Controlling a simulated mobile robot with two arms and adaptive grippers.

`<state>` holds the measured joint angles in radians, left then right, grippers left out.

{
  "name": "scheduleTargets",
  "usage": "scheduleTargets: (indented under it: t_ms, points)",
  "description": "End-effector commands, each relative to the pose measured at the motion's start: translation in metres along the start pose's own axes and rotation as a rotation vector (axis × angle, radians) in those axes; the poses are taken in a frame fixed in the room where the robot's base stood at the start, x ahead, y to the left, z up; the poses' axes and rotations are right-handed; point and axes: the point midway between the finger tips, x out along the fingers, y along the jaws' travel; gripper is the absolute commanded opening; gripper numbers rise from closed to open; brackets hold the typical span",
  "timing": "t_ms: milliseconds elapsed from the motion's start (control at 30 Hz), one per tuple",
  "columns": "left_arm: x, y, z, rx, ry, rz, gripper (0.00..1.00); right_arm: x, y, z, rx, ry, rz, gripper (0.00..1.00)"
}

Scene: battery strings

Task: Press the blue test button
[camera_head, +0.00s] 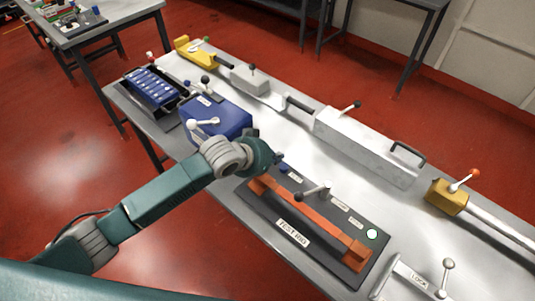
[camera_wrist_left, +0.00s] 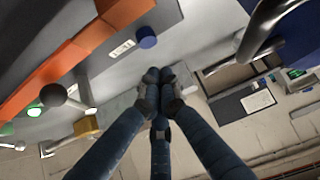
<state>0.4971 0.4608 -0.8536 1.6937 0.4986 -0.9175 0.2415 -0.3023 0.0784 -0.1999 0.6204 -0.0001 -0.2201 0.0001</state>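The test rig (camera_head: 262,212) is a dark panel with an orange bar on the near half of the table. Its blue button (camera_head: 283,168) is at the panel's far left end, beside a small white label. In the left wrist view the blue button (camera_wrist_left: 147,37) stands out from the panel, just beyond the fingertips. My left gripper (camera_head: 278,158) is right by the button in the head view; in the wrist view its fingertips (camera_wrist_left: 160,78) are together with nothing visible between them. A gap shows between tips and button there; contact is not visible. My right gripper is out of view.
A blue box (camera_head: 222,118) with a lever stands left of my gripper. A long grey metal housing (camera_head: 365,147) lies behind the rig.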

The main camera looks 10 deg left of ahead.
Motion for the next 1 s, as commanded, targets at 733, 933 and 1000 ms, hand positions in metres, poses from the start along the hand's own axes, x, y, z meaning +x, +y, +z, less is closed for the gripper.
scheduleTargets:
  t_ms: [733,933,1000]
  points:
    - [-0.062,-0.001,-0.001,0.0,0.002,-0.001,0.0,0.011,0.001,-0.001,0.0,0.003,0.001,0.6]
    - [-0.061,0.0,-0.001,0.0,0.002,-0.001,0.0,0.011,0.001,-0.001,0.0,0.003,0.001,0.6]
    - [-0.061,0.0,-0.001,0.0,0.002,-0.001,0.0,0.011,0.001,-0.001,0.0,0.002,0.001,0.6]
